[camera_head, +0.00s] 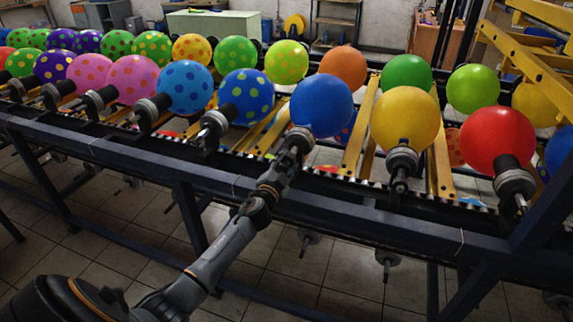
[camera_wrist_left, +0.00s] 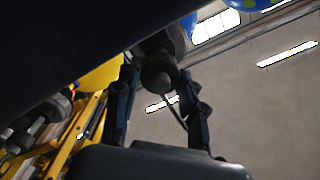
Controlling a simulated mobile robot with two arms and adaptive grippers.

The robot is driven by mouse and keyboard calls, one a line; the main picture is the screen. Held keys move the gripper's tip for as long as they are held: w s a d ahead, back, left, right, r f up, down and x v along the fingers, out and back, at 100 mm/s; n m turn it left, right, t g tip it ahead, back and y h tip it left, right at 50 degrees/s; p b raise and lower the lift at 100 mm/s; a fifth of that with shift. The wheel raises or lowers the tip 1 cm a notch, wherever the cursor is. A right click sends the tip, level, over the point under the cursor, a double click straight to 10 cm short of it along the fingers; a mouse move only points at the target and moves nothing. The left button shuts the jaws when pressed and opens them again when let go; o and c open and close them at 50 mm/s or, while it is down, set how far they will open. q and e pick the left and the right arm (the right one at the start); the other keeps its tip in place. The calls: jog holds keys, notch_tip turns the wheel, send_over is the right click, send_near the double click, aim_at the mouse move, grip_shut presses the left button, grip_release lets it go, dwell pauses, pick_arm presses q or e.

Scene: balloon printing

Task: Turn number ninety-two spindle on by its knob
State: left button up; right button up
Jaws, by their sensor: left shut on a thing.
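My left arm comes in from the lower left in the head view. Its gripper (camera_head: 297,143) is at the spindle under the plain blue balloon (camera_head: 321,104). In the left wrist view the two fingers (camera_wrist_left: 158,80) stand on either side of the dark round spindle end (camera_wrist_left: 157,66), shut on its knob. The gripper hides most of this spindle and its knob in the head view. No number can be read on any spindle. My right gripper is not in view.
A dark blue frame rail (camera_head: 365,205) runs along the front of the machine. Neighbouring spindles carry a yellow balloon (camera_head: 405,119) at right and a blue dotted balloon (camera_head: 246,95) at left, close to my gripper. Yellow bars (camera_head: 360,127) lie behind.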

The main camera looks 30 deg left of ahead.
pick_arm(q)
jog(key=m, duration=0.5)
jog(key=shift+m, duration=0.3)
jog(key=m, duration=0.5)
jog(key=shift+f, duration=0.1)
jog(key=shift+m, duration=0.3)
jog(key=o, duration=1.1)
jog(key=shift+o, duration=0.2)
jog(key=v, duration=1.2)
